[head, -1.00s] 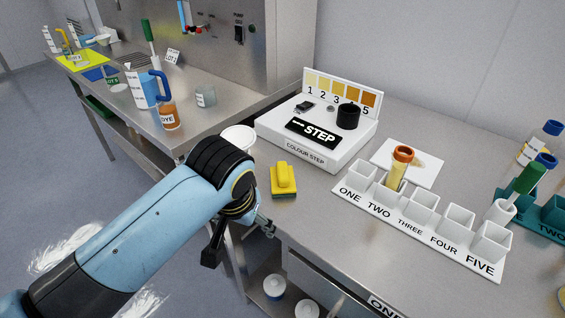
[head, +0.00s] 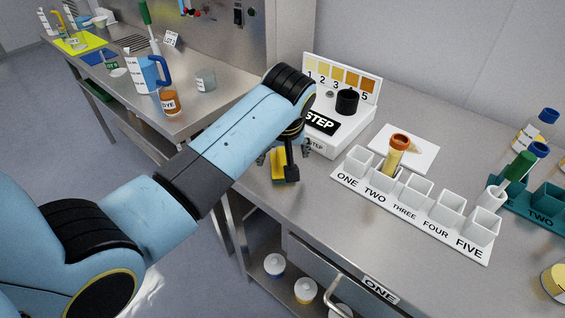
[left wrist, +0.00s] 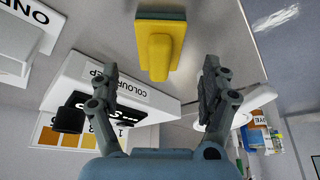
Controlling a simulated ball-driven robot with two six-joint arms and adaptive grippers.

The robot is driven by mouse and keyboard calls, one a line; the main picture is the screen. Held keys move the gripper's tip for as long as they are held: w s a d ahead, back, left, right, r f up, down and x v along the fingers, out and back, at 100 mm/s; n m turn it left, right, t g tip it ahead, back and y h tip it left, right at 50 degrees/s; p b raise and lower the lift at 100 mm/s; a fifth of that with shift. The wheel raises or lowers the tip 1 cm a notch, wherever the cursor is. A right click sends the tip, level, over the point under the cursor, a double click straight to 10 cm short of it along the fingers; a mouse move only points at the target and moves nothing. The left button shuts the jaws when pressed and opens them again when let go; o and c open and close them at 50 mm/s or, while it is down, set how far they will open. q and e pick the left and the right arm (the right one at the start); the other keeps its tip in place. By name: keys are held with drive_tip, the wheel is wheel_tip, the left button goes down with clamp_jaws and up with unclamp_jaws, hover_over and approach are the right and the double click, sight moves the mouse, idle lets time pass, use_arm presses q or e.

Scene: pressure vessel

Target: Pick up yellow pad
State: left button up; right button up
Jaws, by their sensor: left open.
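The yellow pad (head: 278,166), a block with a raised handle and a dark green layer underneath, sits on the steel bench in front of the colour step box. In the head view my left gripper partly hides it. In the left wrist view the pad (left wrist: 160,45) shows at top centre, beyond the fingertips and in line with the gap between them. My left gripper (head: 290,165) is over the pad, open and empty; its two fingers (left wrist: 160,75) stand apart in the wrist view. My right gripper is not in view.
The white colour step box (head: 335,130) stands close behind the pad. A round white thing (left wrist: 215,118) shows near one finger.

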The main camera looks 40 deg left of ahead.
sight(282, 156)
use_arm(q)
drive_tip(key=x, duration=0.4)
drive_tip(key=shift+w+f, duration=0.1)
drive_tip(key=shift+f, duration=0.05)
drive_tip(key=c, duration=1.4)
drive_tip(key=shift+o, duration=0.2)
